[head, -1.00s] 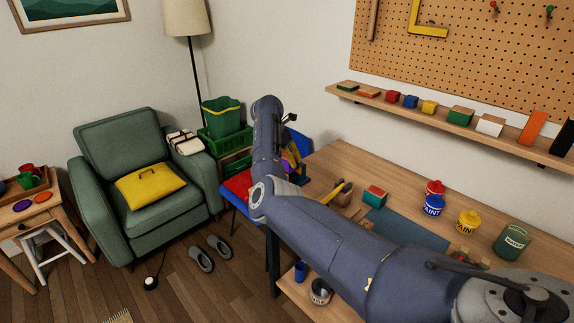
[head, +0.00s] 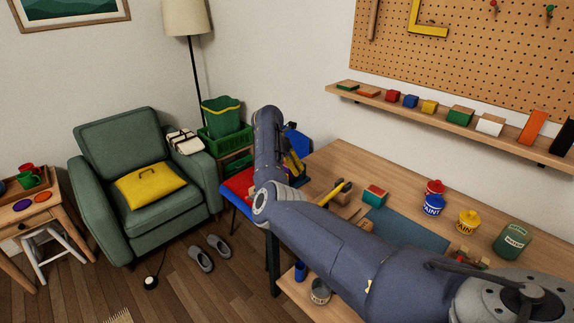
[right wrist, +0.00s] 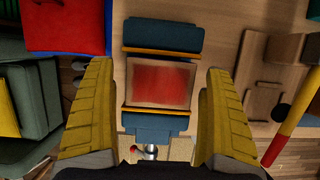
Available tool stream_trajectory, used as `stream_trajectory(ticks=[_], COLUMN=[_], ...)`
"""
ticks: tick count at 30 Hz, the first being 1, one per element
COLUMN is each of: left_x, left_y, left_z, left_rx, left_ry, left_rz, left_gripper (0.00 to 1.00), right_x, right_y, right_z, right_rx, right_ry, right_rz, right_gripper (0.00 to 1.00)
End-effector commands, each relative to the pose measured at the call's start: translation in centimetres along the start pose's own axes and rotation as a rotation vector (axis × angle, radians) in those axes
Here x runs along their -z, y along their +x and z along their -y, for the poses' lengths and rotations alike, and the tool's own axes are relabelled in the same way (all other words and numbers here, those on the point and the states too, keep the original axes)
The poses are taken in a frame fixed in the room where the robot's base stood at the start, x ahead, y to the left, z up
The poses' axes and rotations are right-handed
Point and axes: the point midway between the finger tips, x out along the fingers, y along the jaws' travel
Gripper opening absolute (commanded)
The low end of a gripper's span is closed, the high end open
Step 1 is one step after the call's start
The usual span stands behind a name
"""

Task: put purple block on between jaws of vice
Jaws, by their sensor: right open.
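The vice's two blue-grey jaws, the far one (right wrist: 163,35) and the near one (right wrist: 153,127), show in the right wrist view, each with an orange edge. A block with a red top and wood-coloured rim (right wrist: 160,82) sits between them. I cannot make out a purple block. My right gripper (right wrist: 160,72) is open, its yellow fingers to either side of the block and apart from it. In the head view my right gripper (head: 293,167) is small and partly hidden by my arm at the table's far left end. My left gripper is not in view.
A yellow-handled hammer (head: 336,192) and a red-and-green block (head: 375,195) lie on the wooden table (head: 360,160) right of the gripper. Paint cans (head: 434,204) stand farther right. A red cushion (head: 238,184) and a green armchair (head: 125,140) are to the left.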

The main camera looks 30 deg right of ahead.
Motion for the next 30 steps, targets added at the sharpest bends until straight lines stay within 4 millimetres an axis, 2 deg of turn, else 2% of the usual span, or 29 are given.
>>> stream_trajectory(ticks=[8, 24, 30], left_x=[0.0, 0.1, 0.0], left_y=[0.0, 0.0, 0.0], left_z=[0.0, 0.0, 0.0], left_rx=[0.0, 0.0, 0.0], left_ry=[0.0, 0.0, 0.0], left_rz=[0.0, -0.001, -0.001], left_gripper=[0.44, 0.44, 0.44], right_x=[-0.1, -0.1, -0.1], right_y=[-0.8, -9.4, -11.4], right_z=[-0.1, -0.1, -0.1], right_rx=[-0.001, -0.002, -0.001], right_ry=[0.0, 0.001, 0.0], right_rz=[0.0, 0.0, -0.001], right_gripper=[0.86, 0.86, 0.86])
